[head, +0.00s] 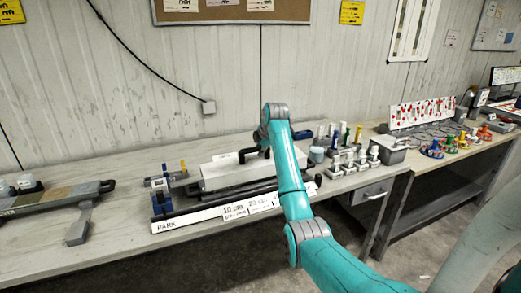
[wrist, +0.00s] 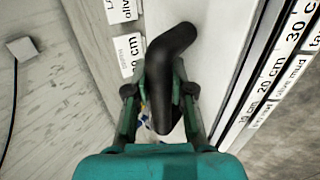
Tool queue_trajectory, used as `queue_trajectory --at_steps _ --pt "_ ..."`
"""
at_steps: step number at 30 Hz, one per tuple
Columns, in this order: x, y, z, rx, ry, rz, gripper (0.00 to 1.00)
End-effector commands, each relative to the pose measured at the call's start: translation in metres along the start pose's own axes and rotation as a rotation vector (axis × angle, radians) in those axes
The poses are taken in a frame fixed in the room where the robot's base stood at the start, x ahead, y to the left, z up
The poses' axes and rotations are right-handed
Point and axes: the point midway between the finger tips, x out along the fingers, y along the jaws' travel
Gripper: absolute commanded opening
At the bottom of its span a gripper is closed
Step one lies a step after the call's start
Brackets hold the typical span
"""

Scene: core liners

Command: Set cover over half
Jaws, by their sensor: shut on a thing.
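The cover (head: 225,174), a long white piece, lies lengthwise along the rack on the bench in the head view. A black bent handle (head: 249,154) stands up from its top. My gripper (wrist: 160,92) is shut on this handle (wrist: 170,50) in the wrist view. The white surface of the cover (wrist: 215,25) shows beside the handle there. I cannot make out the half under the cover, nor whether the two touch.
A white label strip (head: 195,218) marked PARK, 10 cm and 20 cm runs along the rack's front. Blue and yellow clamps (head: 163,190) stand at its left end. Bottles and white fittings (head: 345,155) crowd the right.

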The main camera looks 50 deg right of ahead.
Motion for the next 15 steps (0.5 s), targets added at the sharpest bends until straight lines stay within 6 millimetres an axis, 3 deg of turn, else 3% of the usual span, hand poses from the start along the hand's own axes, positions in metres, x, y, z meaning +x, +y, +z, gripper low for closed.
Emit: queue_trajectory --at_steps 15 --pt "0.0097 -0.0064 0.0000 0.000 0.000 0.000 0.00"
